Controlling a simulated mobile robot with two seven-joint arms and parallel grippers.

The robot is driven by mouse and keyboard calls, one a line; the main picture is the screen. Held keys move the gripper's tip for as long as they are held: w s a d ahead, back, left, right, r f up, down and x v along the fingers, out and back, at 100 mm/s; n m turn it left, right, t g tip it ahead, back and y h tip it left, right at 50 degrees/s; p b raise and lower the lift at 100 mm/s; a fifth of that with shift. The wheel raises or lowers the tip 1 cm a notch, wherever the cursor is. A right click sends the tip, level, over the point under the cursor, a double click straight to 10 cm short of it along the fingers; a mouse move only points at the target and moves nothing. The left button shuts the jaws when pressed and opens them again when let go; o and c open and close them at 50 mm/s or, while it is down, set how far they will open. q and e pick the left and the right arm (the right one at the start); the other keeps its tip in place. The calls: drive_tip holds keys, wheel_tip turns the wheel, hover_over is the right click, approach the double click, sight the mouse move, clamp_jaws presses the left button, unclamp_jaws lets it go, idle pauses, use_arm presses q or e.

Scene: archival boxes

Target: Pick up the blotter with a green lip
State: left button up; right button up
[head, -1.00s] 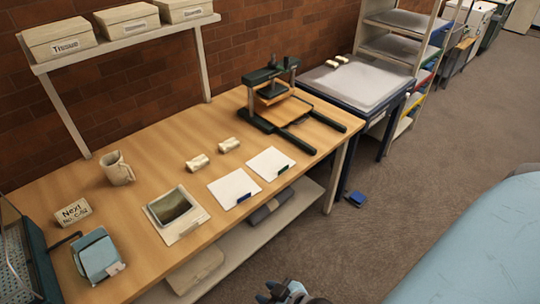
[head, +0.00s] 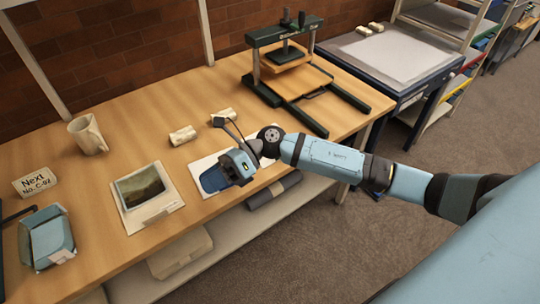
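Two pale blotters lie side by side on the wooden table. The left blotter (head: 203,163) shows only in part beside and behind my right gripper (head: 221,173). The right blotter (head: 267,131) is mostly covered by my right wrist and forearm; only a bit of its far edge shows. The green lip is hidden now; in the earlier frame it is on the front edge of the right blotter. My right gripper hangs over the left blotter, and I cannot tell whether it touches anything or how its fingers stand. My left gripper is out of view.
Two small pale weights (head: 182,136) lie behind the blotters. A dark press (head: 285,60) stands at the back right. A framed picture (head: 145,192), a mug (head: 88,134), a sign block (head: 36,180) and a blue tray (head: 46,238) are to the left.

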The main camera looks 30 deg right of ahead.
drive_tip(key=w+d+f+n+h+b, duration=0.1)
drive_tip(key=w+d+n+h+b, duration=0.3)
drive_tip(key=d+h, duration=0.65)
drive_tip(key=w+d+f+n+h+b, duration=0.2)
drive_tip(key=w+d+n+h, duration=0.3)
drive_tip(key=d, duration=1.1)
drive_tip(key=shift+m, duration=0.4)
drive_tip(key=f, duration=0.4)
drive_tip(key=w+f, duration=0.1)
drive_tip(key=f, duration=0.1)
drive_tip(key=shift+d+f, duration=0.1)
drive_tip(key=shift+f, duration=0.25)
drive_tip(key=shift+w+f, duration=0.15)
drive_tip(key=shift+f, duration=1.3)
drive_tip(key=shift+w+f, duration=0.15)
drive_tip(key=shift+f, duration=1.25)
clamp_jaws()
